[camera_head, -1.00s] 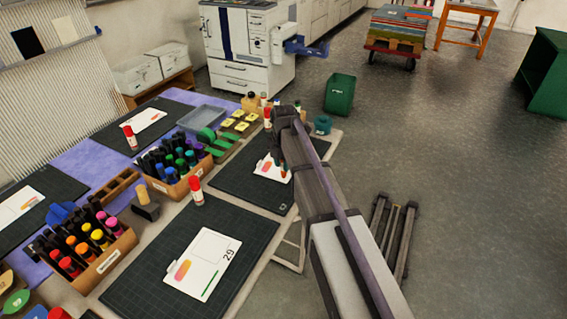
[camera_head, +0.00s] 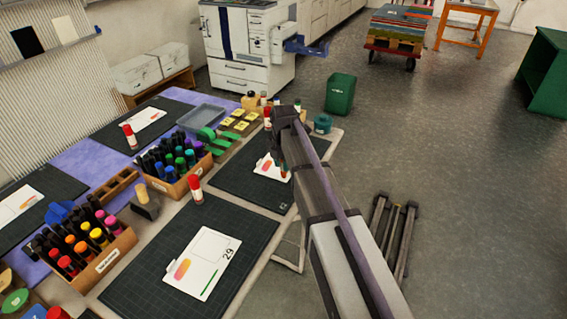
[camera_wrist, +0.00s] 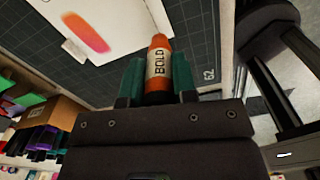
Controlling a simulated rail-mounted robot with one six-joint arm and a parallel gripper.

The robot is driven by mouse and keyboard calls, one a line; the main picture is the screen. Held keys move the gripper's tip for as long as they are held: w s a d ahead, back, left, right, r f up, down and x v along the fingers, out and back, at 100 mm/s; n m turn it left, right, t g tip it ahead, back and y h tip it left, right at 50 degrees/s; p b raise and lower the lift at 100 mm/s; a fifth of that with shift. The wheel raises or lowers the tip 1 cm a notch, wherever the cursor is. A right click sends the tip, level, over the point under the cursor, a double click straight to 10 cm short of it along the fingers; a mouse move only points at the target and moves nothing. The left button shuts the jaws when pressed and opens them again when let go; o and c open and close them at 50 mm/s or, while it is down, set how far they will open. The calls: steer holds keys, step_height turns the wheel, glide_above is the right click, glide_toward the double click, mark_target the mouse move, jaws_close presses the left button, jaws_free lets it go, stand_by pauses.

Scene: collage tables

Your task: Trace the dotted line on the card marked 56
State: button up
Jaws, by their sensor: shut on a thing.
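My gripper (camera_wrist: 158,85) is shut on an orange marker (camera_wrist: 158,62) whose white label reads BOLD. A white card (camera_wrist: 112,18) with an orange-red swatch lies on a dark cutting mat beyond the marker, up and left in the wrist view. In the head view this card (camera_head: 266,170) is on the far right mat, partly hidden by my arm. Its number and any dotted line on it cannot be made out. I cannot tell whether the marker touches anything below it.
A card marked 29 (camera_head: 205,258) lies on the nearer mat (camera_head: 140,278). Boxes of markers (camera_head: 92,268) and (camera_head: 178,187) stand to the left. A red-capped glue stick (camera_head: 196,190) stands between the mats.

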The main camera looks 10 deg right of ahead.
steer(key=shift+f, duration=0.3)
steer(key=shift+w+d, duration=0.55)
steer(key=shift+w, duration=0.15)
steer(key=shift+w+d+b, duration=0.3)
steer(key=shift+w+d, duration=0.3)
steer(key=shift+w, duration=0.1)
steer(key=shift+w+d, duration=0.6)
steer(key=shift+w, duration=0.15)
steer(key=shift+w, duration=0.1)
